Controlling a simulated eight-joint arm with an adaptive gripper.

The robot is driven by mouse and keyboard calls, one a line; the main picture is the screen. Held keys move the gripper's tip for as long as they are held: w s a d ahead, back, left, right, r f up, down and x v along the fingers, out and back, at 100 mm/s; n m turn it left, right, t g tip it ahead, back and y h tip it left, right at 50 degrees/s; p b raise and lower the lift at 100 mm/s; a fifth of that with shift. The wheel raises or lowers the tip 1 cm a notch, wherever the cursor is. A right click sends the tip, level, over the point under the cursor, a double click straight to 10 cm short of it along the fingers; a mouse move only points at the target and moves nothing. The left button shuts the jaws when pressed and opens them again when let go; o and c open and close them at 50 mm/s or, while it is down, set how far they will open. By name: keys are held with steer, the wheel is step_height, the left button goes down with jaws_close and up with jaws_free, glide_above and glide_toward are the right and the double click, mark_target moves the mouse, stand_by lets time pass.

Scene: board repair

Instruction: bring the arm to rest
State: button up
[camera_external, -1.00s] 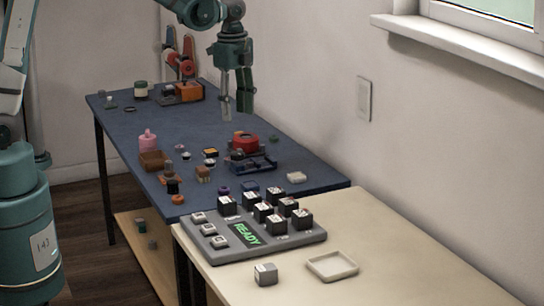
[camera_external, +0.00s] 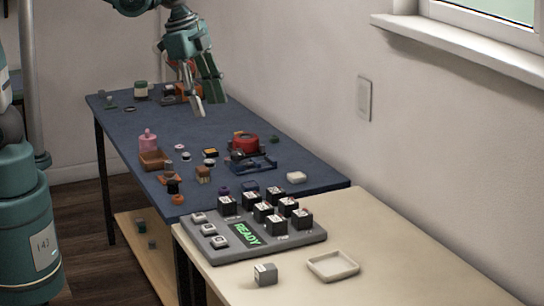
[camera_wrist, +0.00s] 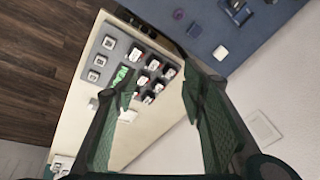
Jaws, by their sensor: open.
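My gripper (camera_external: 207,88) is above the far part of the blue table (camera_external: 115,115) in the external view, tilted, with nothing between its fingers. It is open. In the wrist view my gripper (camera_wrist: 155,100) shows its two green fingers spread wide, with the cream table and grey board between and beyond them. The grey board (camera_external: 207,255) with a green READY display (camera_external: 247,233) lies on the cream table (camera_external: 400,265). Several black blocks with white tops (camera_external: 263,212) sit on it. The board also shows in the wrist view (camera_wrist: 88,68).
A small grey cube (camera_external: 265,274) and an empty cream tray (camera_external: 333,266) lie on the cream table. The blue table holds a pink bottle (camera_external: 148,140), a brown box (camera_external: 152,160), a red round part (camera_external: 245,143) and other small parts. A wall stands along the right.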

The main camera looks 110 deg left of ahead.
steer(key=s+d+t, duration=0.1)
steer(key=s+d, duration=0.3)
steer(key=d, duration=0.4)
steer(key=s+d+n+t+h, duration=0.1)
steer(key=s+d+t, duration=0.1)
steer(key=d, duration=0.7)
steer(key=s+d+r+n+t, duration=0.1)
steer(key=s+d, duration=0.4)
steer(key=d, duration=0.4)
steer(key=shift+s, duration=0.35)
